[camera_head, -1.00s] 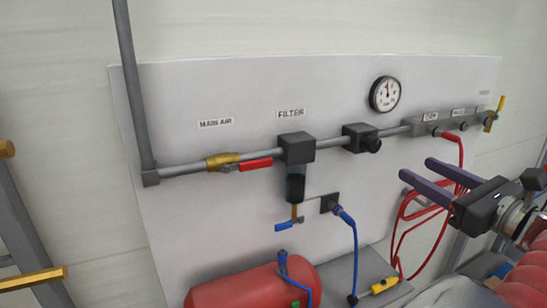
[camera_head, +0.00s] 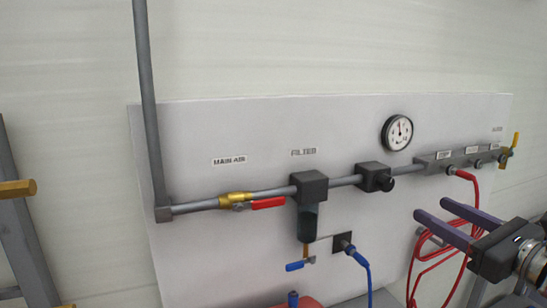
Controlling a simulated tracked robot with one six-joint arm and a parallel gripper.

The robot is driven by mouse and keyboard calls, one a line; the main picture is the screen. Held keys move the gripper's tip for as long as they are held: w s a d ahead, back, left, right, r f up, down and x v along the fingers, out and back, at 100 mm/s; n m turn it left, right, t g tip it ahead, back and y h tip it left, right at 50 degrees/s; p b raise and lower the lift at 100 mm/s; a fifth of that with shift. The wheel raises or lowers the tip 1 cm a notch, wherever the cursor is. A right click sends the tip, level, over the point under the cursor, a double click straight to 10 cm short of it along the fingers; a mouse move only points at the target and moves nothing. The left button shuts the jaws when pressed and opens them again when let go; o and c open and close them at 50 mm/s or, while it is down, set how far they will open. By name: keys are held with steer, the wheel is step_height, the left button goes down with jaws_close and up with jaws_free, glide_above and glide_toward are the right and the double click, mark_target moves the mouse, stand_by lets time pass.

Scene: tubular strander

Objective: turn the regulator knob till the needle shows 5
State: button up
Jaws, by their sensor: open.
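The regulator is a dark block (camera_head: 373,176) on the grey pipe, with a round black knob (camera_head: 388,184) on its front right. The round white pressure gauge (camera_head: 398,132) with a black rim is on the panel above and right of it. Its needle points roughly upward; the numbers are too small to read. My gripper (camera_head: 430,212) is at the lower right, its two dark purple fingers apart with nothing between them. The fingertips point left and appear below and right of the knob, apart from it.
A red-handled main air valve (camera_head: 268,203) and a filter (camera_head: 308,205) with a blue-handled drain (camera_head: 295,266) are to the left. Red hoses (camera_head: 440,232) hang from the manifold (camera_head: 450,161) near my gripper.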

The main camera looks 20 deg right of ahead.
mark_target(389, 186)
steer(key=n, duration=1.8)
steer(key=shift+w, duration=0.15)
steer(key=shift+w+a, duration=0.2)
steer(key=shift+w, duration=6.55)
steer(key=c, duration=1)
